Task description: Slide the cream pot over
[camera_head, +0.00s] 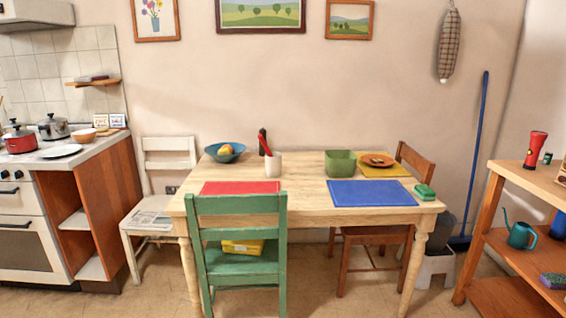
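A small cream pot (273,166) stands upright on the wooden dining table (305,205), left of the table's middle. A red, long-handled thing (265,146) leans up out of it. A dark, slim upright thing (262,138) stands just behind it. The pot is behind the red placemat (240,187) and apart from it. My gripper is not in view.
A blue bowl with fruit (225,152) stands left of the pot. A green square container (341,163) stands to its right, with bare table between. A blue placemat (371,192) lies front right. A green chair (238,205) blocks the table's front left.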

